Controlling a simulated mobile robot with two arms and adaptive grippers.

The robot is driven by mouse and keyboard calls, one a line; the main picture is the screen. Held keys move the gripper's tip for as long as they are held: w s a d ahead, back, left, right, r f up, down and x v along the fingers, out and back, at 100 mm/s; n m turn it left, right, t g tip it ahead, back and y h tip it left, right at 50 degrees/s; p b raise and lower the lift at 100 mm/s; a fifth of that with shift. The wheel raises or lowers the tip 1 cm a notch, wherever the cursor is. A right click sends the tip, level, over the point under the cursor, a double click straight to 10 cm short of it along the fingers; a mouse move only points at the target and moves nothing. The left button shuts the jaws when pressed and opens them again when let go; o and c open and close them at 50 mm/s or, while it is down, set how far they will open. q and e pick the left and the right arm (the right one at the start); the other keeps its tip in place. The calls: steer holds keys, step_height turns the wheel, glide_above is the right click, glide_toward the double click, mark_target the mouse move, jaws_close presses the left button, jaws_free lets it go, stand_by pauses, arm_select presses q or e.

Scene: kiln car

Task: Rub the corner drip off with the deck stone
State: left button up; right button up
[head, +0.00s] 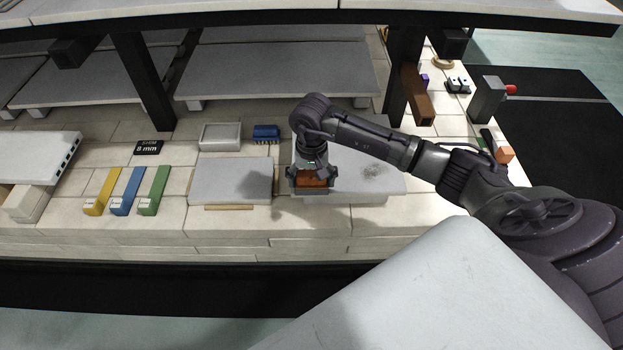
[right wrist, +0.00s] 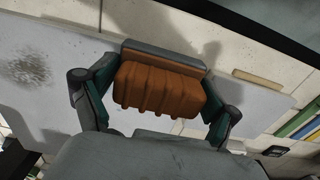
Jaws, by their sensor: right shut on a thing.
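The deck stone has an orange-brown ribbed grip (right wrist: 160,88) on a grey block (right wrist: 165,52). My right gripper (head: 312,182) is shut on the grip, one finger at each end. It holds the stone over the left part of the right-hand pale slab (head: 375,192); I cannot tell whether stone and slab touch. A dark speckled patch (head: 372,171) lies on this slab, right of the gripper; it also shows in the right wrist view (right wrist: 28,68). I cannot make out a separate drip at a corner; the arm and stone hide part of the slab. My left gripper is out of view.
Another pale slab (head: 230,181) lies just left. Behind are a grey tray (head: 221,137) and a blue brush (head: 266,133). Yellow (head: 102,192), blue (head: 127,191) and green (head: 154,190) bars lie at left. Dark posts (head: 143,80) hold a shelf overhead.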

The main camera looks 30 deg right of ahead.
steer(key=shift+f, duration=0.15)
steer(key=shift+w+d+f+b, duration=0.1)
steer(key=shift+w+d+b, duration=0.15)
steer(key=shift+b, duration=0.25)
steer(key=shift+w+d+b, duration=0.35)
steer(key=shift+w+b, duration=0.3)
steer(key=shift+w+d+f+b, duration=0.1)
steer(key=shift+w+d+b, duration=0.1)
steer(key=shift+w+b, duration=0.15)
steer(key=shift+w+d+b, duration=0.35)
steer(key=shift+w+b, duration=0.1)
steer(key=shift+w, duration=0.2)
steer(key=shift+r, duration=0.2)
steer(key=shift+d, duration=0.1)
